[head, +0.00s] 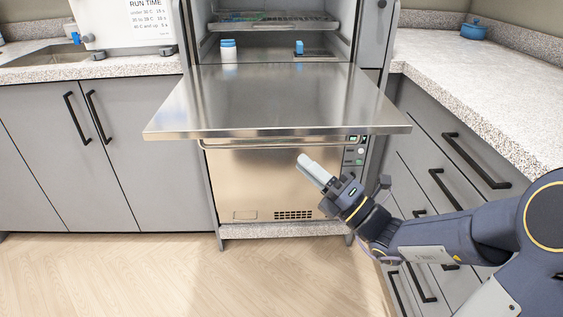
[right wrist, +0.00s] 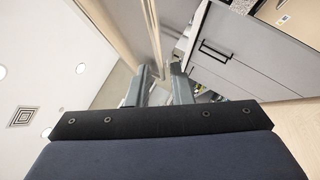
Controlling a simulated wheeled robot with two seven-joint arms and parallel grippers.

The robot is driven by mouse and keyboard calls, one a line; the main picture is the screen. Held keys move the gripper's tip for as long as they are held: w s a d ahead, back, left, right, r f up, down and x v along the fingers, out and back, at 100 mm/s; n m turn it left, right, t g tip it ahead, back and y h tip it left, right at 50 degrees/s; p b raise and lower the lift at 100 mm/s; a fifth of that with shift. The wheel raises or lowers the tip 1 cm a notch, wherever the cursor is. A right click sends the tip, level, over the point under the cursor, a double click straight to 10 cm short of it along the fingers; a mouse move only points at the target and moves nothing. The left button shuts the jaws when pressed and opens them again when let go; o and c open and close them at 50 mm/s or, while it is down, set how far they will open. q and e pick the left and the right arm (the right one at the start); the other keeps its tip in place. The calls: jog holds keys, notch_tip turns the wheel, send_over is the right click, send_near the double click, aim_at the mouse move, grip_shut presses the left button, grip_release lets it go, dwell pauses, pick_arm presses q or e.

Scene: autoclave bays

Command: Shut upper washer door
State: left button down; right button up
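The upper washer door (head: 275,98) is a flat steel panel folded down and open. It stands out level from the washer, toward me, below the open chamber (head: 275,42). My right gripper (head: 303,161) is below the door's front edge, right of centre, in front of the lower steel front. In the right wrist view my gripper's two fingers (right wrist: 161,72) stand apart with a gap between them. A tan panel with a pale edge rises above them there, probably the door's underside. I cannot tell whether the fingers touch it. My left gripper is not in view.
The lower washer front (head: 265,185) is shut. A wire rack (head: 272,20) and a white bottle with a blue cap (head: 228,51) are inside the chamber. Right-hand drawers (head: 445,180) with black handles flank my right arm. The wooden floor (head: 190,270) in front is clear.

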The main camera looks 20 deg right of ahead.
aim_at(282, 145)
jog(key=b+x, duration=0.1)
jog(key=x, duration=0.6)
jog(key=shift+w+a+r, duration=0.15)
jog(key=shift+w+r, duration=0.05)
grip_shut()
